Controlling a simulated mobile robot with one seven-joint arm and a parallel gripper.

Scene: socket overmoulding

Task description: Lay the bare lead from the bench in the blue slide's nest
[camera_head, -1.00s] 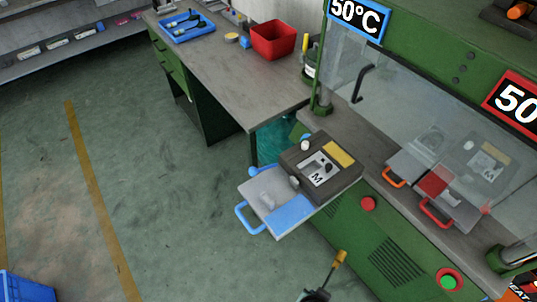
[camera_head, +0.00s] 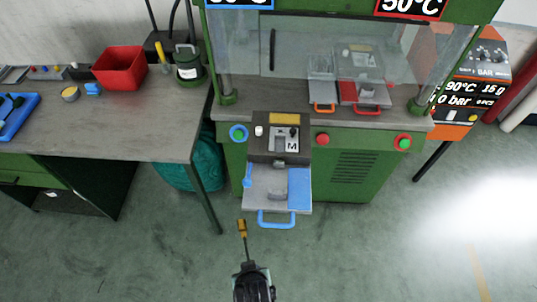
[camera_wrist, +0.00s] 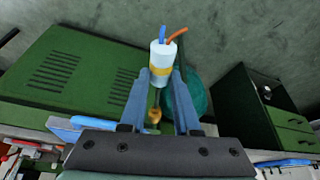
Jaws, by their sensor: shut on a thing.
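My gripper (camera_wrist: 164,80) is shut on the bare lead (camera_wrist: 160,60), a pale cylinder with a yellow band and blue and orange wire ends, in the wrist view. In the head view the lead (camera_head: 241,230) sticks up from my gripper (camera_head: 244,262), in front of the blue slide. The blue slide (camera_head: 258,203) is drawn out from the press, with a blue handle (camera_head: 277,222) in front and a blue panel on its right. A grey shape (camera_head: 277,190) stands in its middle; the nest's inner detail is too small to tell. The lead is apart from the slide.
The bench (camera_head: 150,125) at left holds a red bin (camera_head: 119,68). Open floor lies in front.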

